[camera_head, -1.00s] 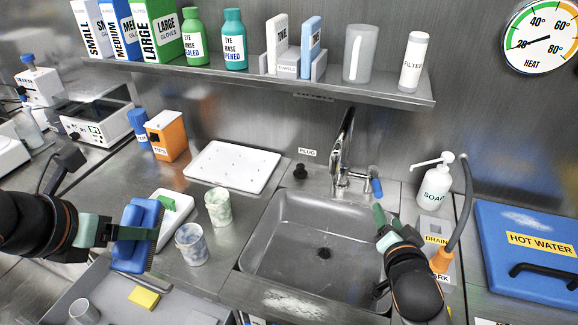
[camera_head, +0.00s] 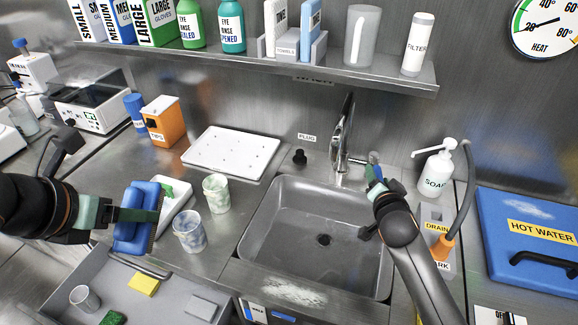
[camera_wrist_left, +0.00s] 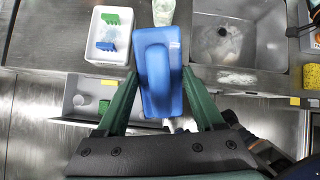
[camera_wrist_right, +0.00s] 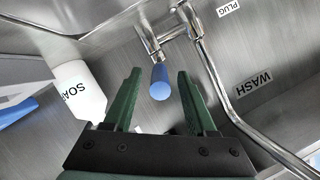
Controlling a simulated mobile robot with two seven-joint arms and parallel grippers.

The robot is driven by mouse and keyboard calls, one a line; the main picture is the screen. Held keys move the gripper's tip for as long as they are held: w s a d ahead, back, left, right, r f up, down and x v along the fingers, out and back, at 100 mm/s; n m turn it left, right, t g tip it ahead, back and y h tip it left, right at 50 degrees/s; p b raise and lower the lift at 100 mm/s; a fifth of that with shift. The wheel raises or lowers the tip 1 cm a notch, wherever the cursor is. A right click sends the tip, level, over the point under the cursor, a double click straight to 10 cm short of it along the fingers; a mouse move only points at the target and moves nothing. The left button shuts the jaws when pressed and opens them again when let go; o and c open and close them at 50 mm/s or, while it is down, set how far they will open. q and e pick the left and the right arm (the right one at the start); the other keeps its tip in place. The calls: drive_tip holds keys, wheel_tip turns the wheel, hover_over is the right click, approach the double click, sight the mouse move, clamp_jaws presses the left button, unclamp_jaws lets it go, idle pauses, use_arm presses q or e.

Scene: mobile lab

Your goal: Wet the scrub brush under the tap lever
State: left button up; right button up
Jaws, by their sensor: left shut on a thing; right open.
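My left gripper (camera_head: 135,214) is shut on the blue scrub brush (camera_head: 128,232), its bristles facing right in the head view. The brush is held left of the sink, near the two cups. The left wrist view shows the blue brush (camera_wrist_left: 158,72) between the green fingers. The chrome tap (camera_head: 341,140) stands behind the sink (camera_head: 290,255). My right gripper (camera_head: 376,180) is at the tap's right side. In the right wrist view, the blue-ended tap lever (camera_wrist_right: 160,82) lies between the open green fingers, with no clear contact. The lever is mostly hidden in the head view.
A soap bottle (camera_head: 436,170) and a grey hose in an orange fitting (camera_head: 441,247) stand right of my right arm. Two marbled cups (camera_head: 190,232) stand left of the sink. A shelf (camera_head: 270,70) runs above. The basin looks empty.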

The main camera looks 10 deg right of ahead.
drive_tip(key=shift+w+d+f, duration=0.1)
drive_tip(key=shift+w+f, duration=0.05)
drive_tip(key=shift+w, duration=0.2)
clamp_jaws()
idle(0.3)
idle(1.0)
